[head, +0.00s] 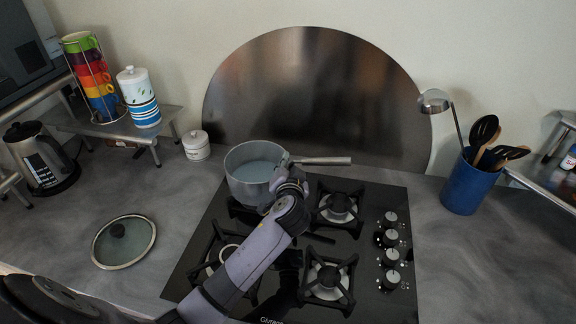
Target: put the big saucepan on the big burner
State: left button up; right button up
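The big saucepan (243,184) is a grey metal pot with a long handle (325,161) pointing right. It is upright over the back left burner of the black hob (388,298). I cannot tell whether it rests on the grate or is slightly above it. My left gripper (287,176) is at the pan's right side, by the handle's root. Its fingertips are hidden, so its grip is unclear. The back right burner (338,207) and front right burner (328,280) are empty. The front left burner (229,254) is partly behind my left arm. My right gripper is out of view.
A glass lid (136,246) lies left of the hob. A white jar (196,146), a kettle (42,160) and a shelf (157,132) with cups (91,70) and a canister (138,98) stand at left. A blue utensil holder (466,188) is at right. A metal splashback (315,95) stands behind.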

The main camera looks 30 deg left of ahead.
pick_arm(q)
jog(key=o, duration=0.4)
jog(key=shift+o, duration=0.2)
